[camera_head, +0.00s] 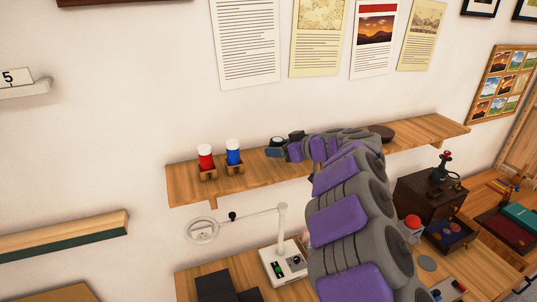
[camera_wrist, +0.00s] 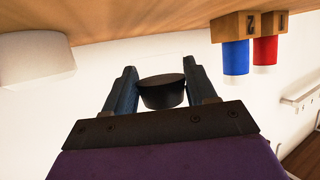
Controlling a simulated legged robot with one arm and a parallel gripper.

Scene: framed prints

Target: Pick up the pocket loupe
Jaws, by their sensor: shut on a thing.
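A dark, round, short object, which I take to be the pocket loupe (camera_wrist: 162,91), sits between the two fingers of my gripper (camera_wrist: 163,92) in the wrist view. The fingers are shut on its sides. In the head view my gripper (camera_head: 274,152) is at the wooden shelf (camera_head: 225,190), right of the blue container.
A red container (camera_head: 205,157) and a blue container (camera_head: 233,152) stand in wooden holders left of my gripper. Below are a magnifier lamp (camera_head: 283,235) and a dark drawer box (camera_head: 430,198). Framed prints hang above.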

